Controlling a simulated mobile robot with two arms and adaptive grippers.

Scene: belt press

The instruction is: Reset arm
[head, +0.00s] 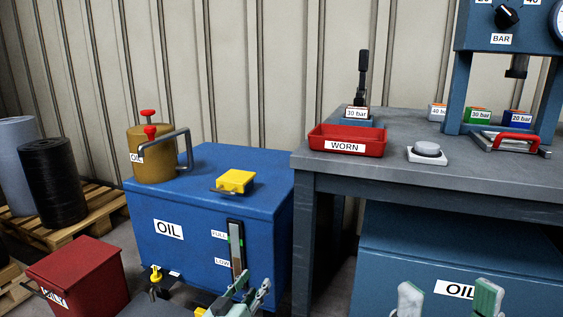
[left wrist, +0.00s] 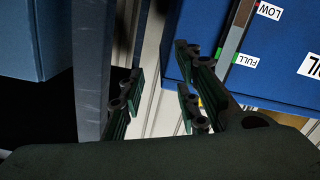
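My left gripper (head: 255,288) is low in the head view, in front of the blue oil tank (head: 150,215) and its level gauge (head: 237,248). In the left wrist view its two dark green fingers (left wrist: 160,102) stand apart with nothing between them. The tank and gauge (left wrist: 236,40) show beyond them, upside down. My right gripper (head: 448,294) shows at the bottom right of the head view as two pale green-and-grey fingertips. They are wide apart and empty, in front of the blue cabinet (head: 400,245) under the bench.
The grey bench (head: 400,178) carries a red WORN tray (head: 345,141), a white round button (head: 427,151) and the blue press (head: 457,80). A yellow block (head: 236,181) and an oil can (head: 150,165) stand on the tank. A red bin (head: 80,275) stands at lower left.

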